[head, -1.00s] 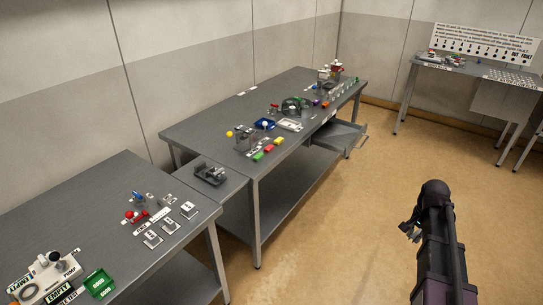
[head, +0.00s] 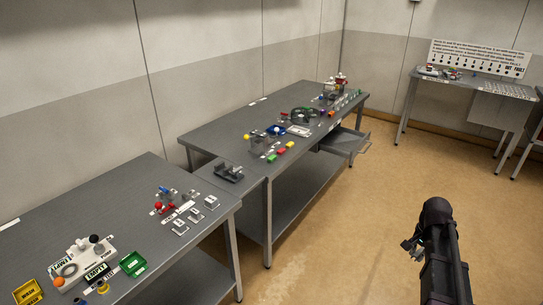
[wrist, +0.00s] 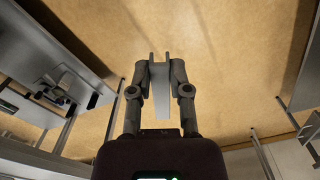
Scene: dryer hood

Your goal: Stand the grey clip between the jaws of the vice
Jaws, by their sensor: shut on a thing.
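My gripper (head: 411,245) also shows small and dark at the end of my arm in the head view, over open floor and well away from the vice. The clip cannot be made out clearly there. The dark vice (head: 229,173) stands on a lower grey stand between the two long tables. Its jaws are too small to judge. A dark object like the vice (wrist: 62,84) shows at the left of the wrist view.
The near table (head: 120,195) holds a white pump unit (head: 82,258), a green tray (head: 133,264) and small parts. The far table (head: 215,135) carries many small items, and its drawer (head: 345,143) stands open. Free tan floor (head: 340,240) lies right of the tables.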

